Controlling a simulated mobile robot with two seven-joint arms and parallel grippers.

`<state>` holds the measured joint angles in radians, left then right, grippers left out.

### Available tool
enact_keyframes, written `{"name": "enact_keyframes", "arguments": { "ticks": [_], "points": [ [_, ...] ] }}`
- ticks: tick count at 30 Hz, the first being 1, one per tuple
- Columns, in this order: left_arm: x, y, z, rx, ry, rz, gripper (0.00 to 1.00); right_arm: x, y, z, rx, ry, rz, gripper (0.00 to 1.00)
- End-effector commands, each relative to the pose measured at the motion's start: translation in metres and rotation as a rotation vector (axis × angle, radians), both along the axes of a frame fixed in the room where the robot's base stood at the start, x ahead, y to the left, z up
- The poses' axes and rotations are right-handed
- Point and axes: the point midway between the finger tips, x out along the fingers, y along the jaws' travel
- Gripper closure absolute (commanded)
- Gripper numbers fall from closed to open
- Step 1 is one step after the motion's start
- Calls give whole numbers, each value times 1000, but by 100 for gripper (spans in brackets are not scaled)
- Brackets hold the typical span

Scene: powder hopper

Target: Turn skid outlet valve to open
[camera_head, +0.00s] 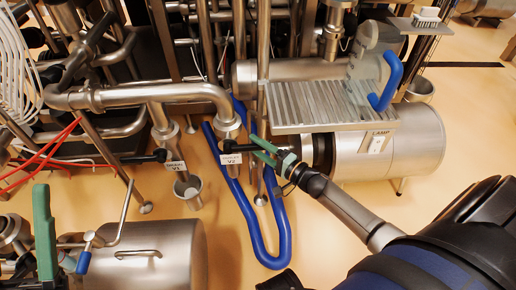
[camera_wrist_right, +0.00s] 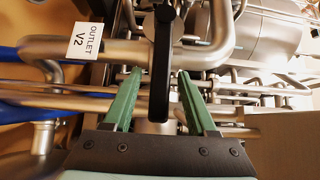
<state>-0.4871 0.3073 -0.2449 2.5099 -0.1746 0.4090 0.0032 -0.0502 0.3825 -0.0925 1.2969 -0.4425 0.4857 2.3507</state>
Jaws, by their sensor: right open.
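The outlet valve's black lever (camera_head: 241,148) sits on the steel pipe by a white tag (camera_head: 231,159) marked V2. In the right wrist view the lever (camera_wrist_right: 161,65) stands upright in the picture, beside the tag (camera_wrist_right: 85,41) reading OUTLET V2. My right gripper (camera_head: 263,148) is at the lever's right end in the head view. In the wrist view its green fingers (camera_wrist_right: 159,72) are open, with the lever between them and a gap on each side. A green upright part (camera_head: 43,232) at the lower left looks like a finger of my left gripper; its opening is not clear.
A similar black lever (camera_head: 148,157) with a V1 tag (camera_head: 174,167) is just left. A blue hose (camera_head: 274,262) loops below the valve. A steel cylinder (camera_head: 415,142) with a ribbed plate (camera_head: 305,104) lies close behind my right arm. Pipes crowd the left.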

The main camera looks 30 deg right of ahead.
Motion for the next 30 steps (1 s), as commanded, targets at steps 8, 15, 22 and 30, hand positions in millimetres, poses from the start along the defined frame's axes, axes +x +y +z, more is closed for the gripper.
{"name": "enact_keyframes", "arguments": {
  "ticks": [8, 15, 22, 30],
  "points": [
    [0, 0, 0, 4, -1, -3, 50, 1, 0, 0, 1, 1, 0, 45],
    [-1, 0, 0, 5, -4, -2, 50, 1, 0, 0, 1, 0, 0, 72],
    [-1, 0, 0, 4, -5, -1, 50, 0, 0, 0, 1, 0, 0, 98],
    [-1, 0, 1, 3, -5, 0, 50, 0, 0, 0, 1, 0, 0, 100]
  ]
}}
